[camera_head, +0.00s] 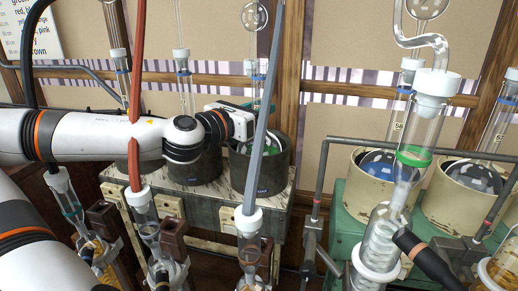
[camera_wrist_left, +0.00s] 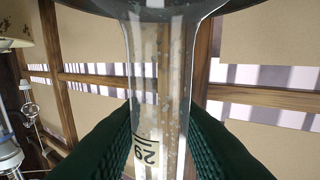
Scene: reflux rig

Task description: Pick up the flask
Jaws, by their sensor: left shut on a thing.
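My left gripper (camera_head: 247,124) reaches in from the left in the head view, at the rim of a dark round pot (camera_head: 260,172). In the left wrist view my left gripper (camera_wrist_left: 160,155) has a dark ribbed finger on each side of a clear glass neck (camera_wrist_left: 160,85) marked "29", and is shut on it. The neck flares into a wider glass body at the top of that view. In the head view green shows inside the pot near the gripper, and the glass there is partly hidden by the gripper and a grey hose. My right gripper is not in view.
The grey hose (camera_head: 266,105) passes close in front of my left gripper, and a red hose (camera_head: 136,95) crosses before my arm. Glass condensers stand in front. Cream pots (camera_head: 455,200) and a tall glass column (camera_head: 418,135) stand at the right. Wooden posts stand behind.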

